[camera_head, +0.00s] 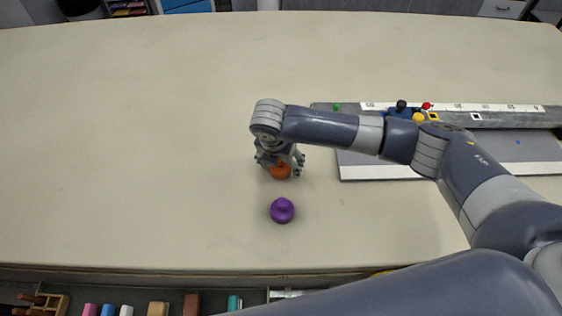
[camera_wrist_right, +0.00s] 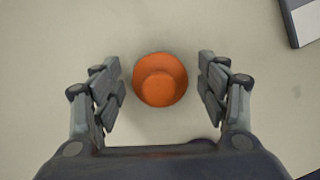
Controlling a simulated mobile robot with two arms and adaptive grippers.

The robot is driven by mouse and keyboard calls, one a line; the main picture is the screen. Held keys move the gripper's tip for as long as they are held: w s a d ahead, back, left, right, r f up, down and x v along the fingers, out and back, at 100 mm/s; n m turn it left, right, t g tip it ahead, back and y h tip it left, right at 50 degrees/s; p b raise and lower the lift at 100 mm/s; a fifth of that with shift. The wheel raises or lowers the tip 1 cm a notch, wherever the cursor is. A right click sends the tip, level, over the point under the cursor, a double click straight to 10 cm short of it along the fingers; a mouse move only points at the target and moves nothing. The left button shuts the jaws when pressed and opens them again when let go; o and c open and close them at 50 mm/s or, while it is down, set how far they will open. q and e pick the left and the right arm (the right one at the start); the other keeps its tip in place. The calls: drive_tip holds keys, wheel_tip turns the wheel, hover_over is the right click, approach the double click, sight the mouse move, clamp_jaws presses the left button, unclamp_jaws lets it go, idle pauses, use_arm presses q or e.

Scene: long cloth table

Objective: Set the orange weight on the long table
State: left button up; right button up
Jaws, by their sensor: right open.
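The orange weight (camera_head: 281,172) is on the long table (camera_head: 150,120), under my right gripper (camera_head: 280,168). In the right wrist view the orange weight (camera_wrist_right: 160,80) is seen from above, round with a smaller knob on it. The right gripper's fingers (camera_wrist_right: 160,88) are open on either side of it, with a gap on both sides. Its upper part is partly hidden by the gripper in the head view. My left gripper is not in view.
A purple weight (camera_head: 282,210) stands on the table just in front of the orange one. A grey board with a white scale (camera_head: 450,107) and coloured knobs lies to the right, under my right arm. The table's left side is clear.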

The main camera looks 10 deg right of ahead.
drive_tip(key=b+v, duration=0.1)
drive_tip(key=v, duration=1.1)
drive_tip(key=shift+b, duration=0.3)
